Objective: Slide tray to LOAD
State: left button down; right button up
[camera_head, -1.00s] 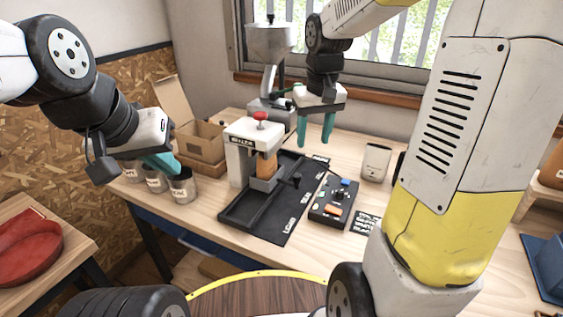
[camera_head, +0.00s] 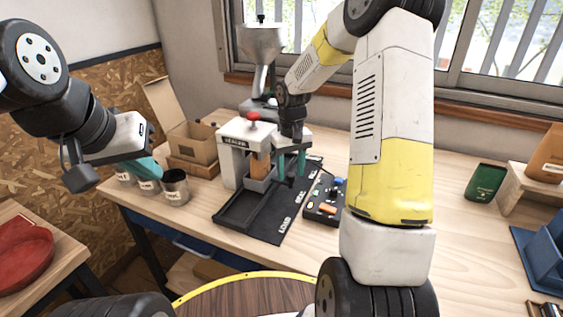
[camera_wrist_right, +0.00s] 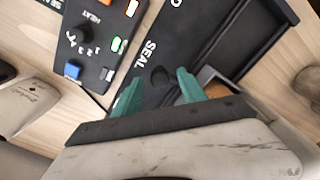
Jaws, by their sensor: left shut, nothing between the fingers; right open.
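The sealer (camera_head: 238,142), white with a red knob on top, stands on the worktable. A grey tray (camera_head: 259,186) holding a brown pouch (camera_head: 260,166) sits beneath its head, toward the SEAL end of a black rail base (camera_head: 247,226). LOAD is printed nearer the front. A black tray knob (camera_wrist_right: 160,76) shows beside the SEAL label in the right wrist view. My right gripper (camera_head: 291,170) is open above the knob, its teal fingertips on either side of it in the wrist view; contact cannot be told. My left gripper (camera_head: 153,174) is shut and empty near the metal cans.
A black control panel (camera_head: 325,199) with coloured buttons lies right of the base. Metal cans (camera_head: 175,187) and a cardboard box (camera_head: 197,145) stand left. A grinder (camera_head: 262,60) is behind. A green pouch (camera_head: 485,183) stands far right, beyond clear tabletop.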

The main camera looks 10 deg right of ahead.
jog(key=shift+f, duration=0.3)
grip_shut()
dwell(1.3)
